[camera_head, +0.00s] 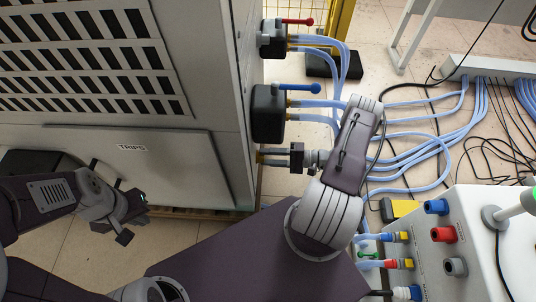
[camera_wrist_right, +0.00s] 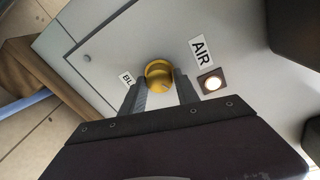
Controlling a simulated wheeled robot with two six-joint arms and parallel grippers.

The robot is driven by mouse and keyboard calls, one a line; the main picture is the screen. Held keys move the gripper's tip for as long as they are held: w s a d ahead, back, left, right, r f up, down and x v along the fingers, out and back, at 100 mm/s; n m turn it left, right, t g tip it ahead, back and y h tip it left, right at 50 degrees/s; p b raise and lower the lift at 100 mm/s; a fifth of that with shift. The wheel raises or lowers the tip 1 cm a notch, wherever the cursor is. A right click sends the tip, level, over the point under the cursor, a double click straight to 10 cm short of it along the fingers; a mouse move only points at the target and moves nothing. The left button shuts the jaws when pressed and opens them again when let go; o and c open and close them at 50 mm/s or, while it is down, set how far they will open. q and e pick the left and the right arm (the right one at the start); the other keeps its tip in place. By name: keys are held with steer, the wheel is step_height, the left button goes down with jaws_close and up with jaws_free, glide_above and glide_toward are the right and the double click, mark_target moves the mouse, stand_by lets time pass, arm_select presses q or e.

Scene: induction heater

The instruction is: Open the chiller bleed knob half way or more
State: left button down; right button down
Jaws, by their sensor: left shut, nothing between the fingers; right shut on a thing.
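The yellow round bleed knob (camera_wrist_right: 159,75) shows in the right wrist view on a light panel, between a partly covered label reading "BL" (camera_wrist_right: 126,77) and an "AIR" label (camera_wrist_right: 201,49). My right gripper's (camera_wrist_right: 160,88) two dark fingers are on either side of the knob and shut on it. In the head view my right gripper (camera_head: 274,157) reaches the right side face of the big grey cabinet (camera_head: 225,90), below the valves; the knob is hard to make out there. My left gripper (camera_head: 134,217) is shut and empty in front of the cabinet's lower left part.
A red-handled valve (camera_head: 273,38) and a blue-handled valve (camera_head: 268,112) with blue hoses (camera_head: 400,103) stick out above my right gripper. A white unit (camera_head: 470,230) with coloured connectors stands at the lower right. A small lit square (camera_wrist_right: 211,83) sits beside the "AIR" label.

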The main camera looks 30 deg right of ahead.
steer(key=shift+f+m+g+y, duration=0.1)
steer(key=shift+m+g+y, duration=0.25)
steer(key=shift+m, duration=2.45)
steer(key=shift+m+g+y, duration=0.15)
steer(key=shift+m+g, duration=0.3)
steer(key=shift+m, duration=2.35)
steer(key=c, duration=0.9)
jaws_free()
steer(key=shift+w, duration=0.1)
